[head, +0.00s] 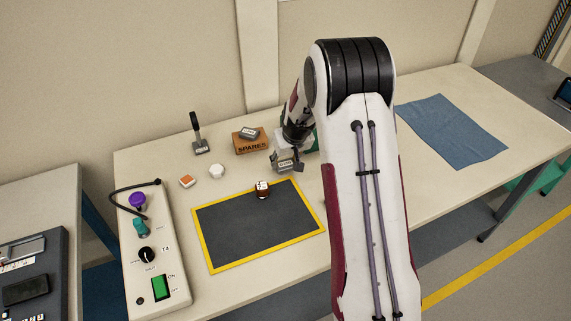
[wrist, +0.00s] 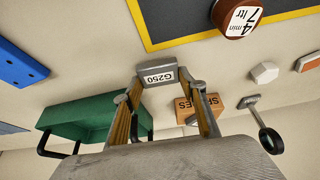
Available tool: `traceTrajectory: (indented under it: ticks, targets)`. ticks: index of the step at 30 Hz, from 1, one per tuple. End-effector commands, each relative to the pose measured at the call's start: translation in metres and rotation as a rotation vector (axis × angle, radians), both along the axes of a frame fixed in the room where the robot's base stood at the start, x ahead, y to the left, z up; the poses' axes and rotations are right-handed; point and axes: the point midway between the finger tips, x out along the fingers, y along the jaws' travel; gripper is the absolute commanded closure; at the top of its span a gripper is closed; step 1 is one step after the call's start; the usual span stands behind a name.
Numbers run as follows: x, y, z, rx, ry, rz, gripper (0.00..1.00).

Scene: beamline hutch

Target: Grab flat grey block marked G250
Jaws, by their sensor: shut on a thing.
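The flat grey block (wrist: 157,71) shows its white G250 label in the wrist view. It sits between the two fingertips of my gripper (wrist: 160,86), which is shut on it. In the head view my gripper (head: 289,157) is behind the mat's far edge, right of the SPARES box, with the grey block (head: 285,165) at its tips. I cannot tell whether the block touches the table.
A SPARES box (head: 251,146) with another grey block (head: 249,132) on top stands close left of my gripper. A green container (wrist: 75,124) is near. A brown-and-white jar (head: 262,189) stands on the yellow-edged mat (head: 250,235). A blue cloth (head: 450,130) lies right.

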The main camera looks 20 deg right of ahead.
Motion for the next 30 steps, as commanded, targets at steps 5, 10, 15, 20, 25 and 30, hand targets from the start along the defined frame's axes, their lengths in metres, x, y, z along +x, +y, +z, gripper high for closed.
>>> traceTrajectory:
  ticks: [5, 10, 15, 20, 25, 30]
  targets:
    - [0.001, 0.0, 0.026, -0.002, -0.004, 0.001, 0.82]
    - [0.001, 0.0, 0.051, -0.001, -0.003, 0.001, 0.82]
    - [0.001, 0.0, 0.071, 0.0, -0.003, -0.001, 0.82]
    - [0.0, 0.0, 0.08, 0.0, -0.001, 0.0, 0.82]
    - [0.0, 0.0, 0.082, 0.0, 0.0, 0.0, 0.82]
    - [0.0, 0.0, 0.082, 0.0, 0.0, 0.0, 0.82]
